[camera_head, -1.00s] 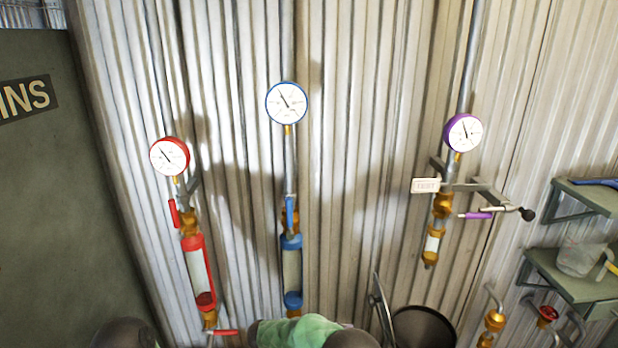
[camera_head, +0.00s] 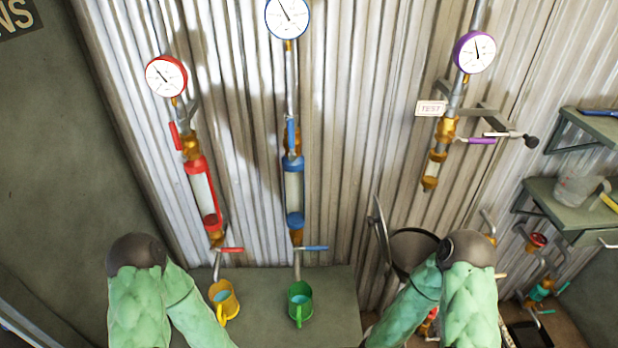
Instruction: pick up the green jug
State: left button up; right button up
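The green jug (camera_head: 300,303) stands upright on a grey-green bench top (camera_head: 262,283), under the outlet of the blue-marked pipe. Its handle faces the front, and bluish liquid seems to show inside. A yellow jug (camera_head: 223,300) stands to its left, under the red-marked pipe, also with bluish content. My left arm shows at the lower left and my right arm at the lower right. Both grippers are out of the picture, so neither is seen near the jug.
A red lever (camera_head: 231,250) and a blue lever (camera_head: 314,248) sit above the jugs. A dark open bin (camera_head: 413,247) with a raised lid stands right of the bench. Shelves at right hold a clear jug (camera_head: 574,188). The bench between and around the jugs is clear.

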aim_at(300, 294)
jog(key=j+z, duration=0.45)
jog(key=k+j+z, duration=0.15)
jog(key=z, duration=0.35)
jog(key=k+j, duration=0.05)
jog(key=j, duration=0.05)
